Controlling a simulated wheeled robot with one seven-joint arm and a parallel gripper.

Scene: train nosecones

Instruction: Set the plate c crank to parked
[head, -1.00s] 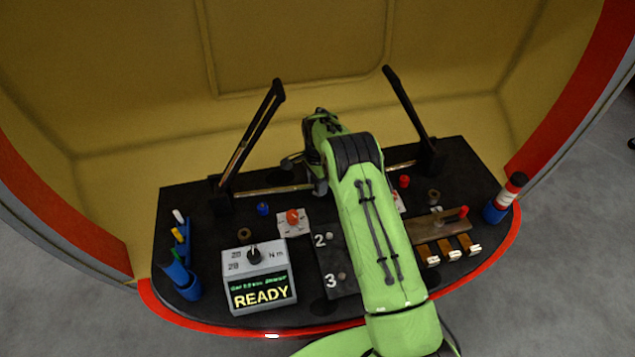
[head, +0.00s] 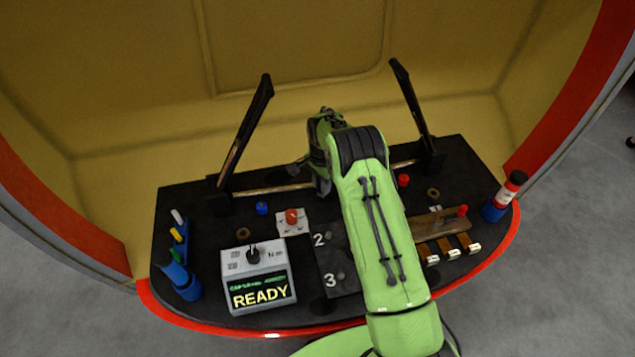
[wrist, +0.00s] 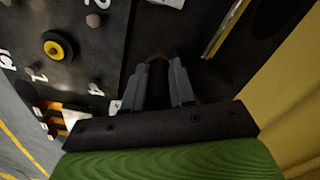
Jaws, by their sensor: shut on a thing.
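My gripper (wrist: 158,75) is shut on a dark piece between its two grey fingers, in the wrist view. It appears to be the crank (wrist: 158,82), but its shape and any plate letter are mostly hidden. In the head view my arm covers most of the grip, near the middle of the linkage. Brass rods (head: 272,190) run from there to two tilted black arms, one at left (head: 245,133) and one at right (head: 412,105). The left rod also shows in the wrist view (wrist: 224,30). A parked mark is not visible.
On the black board stand a READY display box (head: 259,277), a red knob on a white plate (head: 292,217), a blue pen holder (head: 180,280), a red-and-white bottle (head: 510,188) and a wooden block with switches (head: 440,222). A yellow ring (wrist: 57,47) lies in the wrist view.

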